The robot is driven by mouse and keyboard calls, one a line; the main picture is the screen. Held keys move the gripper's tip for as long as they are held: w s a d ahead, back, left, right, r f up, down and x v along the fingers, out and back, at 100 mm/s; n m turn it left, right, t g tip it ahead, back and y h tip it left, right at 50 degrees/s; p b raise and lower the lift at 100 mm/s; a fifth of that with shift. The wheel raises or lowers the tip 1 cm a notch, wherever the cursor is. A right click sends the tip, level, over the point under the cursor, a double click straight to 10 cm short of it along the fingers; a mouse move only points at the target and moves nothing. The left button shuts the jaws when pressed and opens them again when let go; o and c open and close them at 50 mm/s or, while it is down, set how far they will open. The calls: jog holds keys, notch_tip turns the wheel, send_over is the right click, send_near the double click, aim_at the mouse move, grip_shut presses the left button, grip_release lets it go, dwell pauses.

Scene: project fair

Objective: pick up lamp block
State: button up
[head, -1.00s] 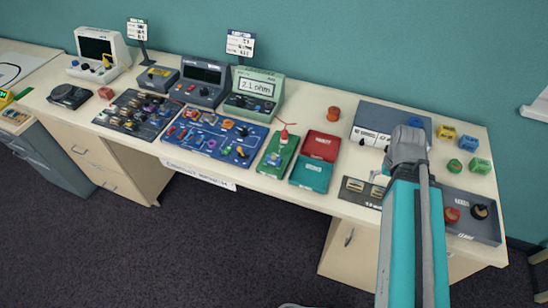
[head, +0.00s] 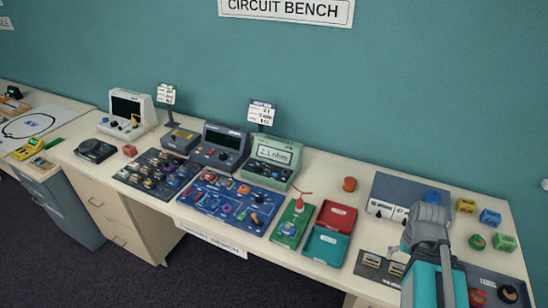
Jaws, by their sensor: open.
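No block is readably labelled as the lamp block, so I cannot tell which one it is. Small blocks stand at the right end of the bench: a yellow block (head: 466,205), a blue block (head: 490,217) and a green block (head: 504,242). More small parts sit on a dark board (head: 137,182) at the left and a blue circuit board (head: 228,219) in the middle. My gripper (head: 407,243) is over the right part of the bench, left of the coloured blocks. It is open, with nothing visible in it. My arm hides part of the bench below.
A red tray (head: 337,216) and a teal tray (head: 325,246) lie left of my gripper. A green meter (head: 272,160) and a grey instrument (head: 219,146) stand behind the circuit board. An orange knob-like piece (head: 349,184) stands alone near the wall.

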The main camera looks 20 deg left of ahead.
jog(key=shift+c, duration=1.2)
notch_tip(320, 180, up, 6)
jog(key=n+p, duration=0.6)
jog(key=n, duration=1.1)
send_over(288, 223)
jog(key=shift+a+f, duration=0.15)
jog(key=shift+f, duration=0.05)
jog(key=shift+f+b, duration=0.15)
jog(key=shift+b, duration=0.2)
notch_tip(288, 223, down, 8)
jog(key=b, duration=0.8)
jog(key=shift+f, duration=0.2)
jog(key=shift+f+b, duration=0.1)
jog(key=shift+b, duration=0.25)
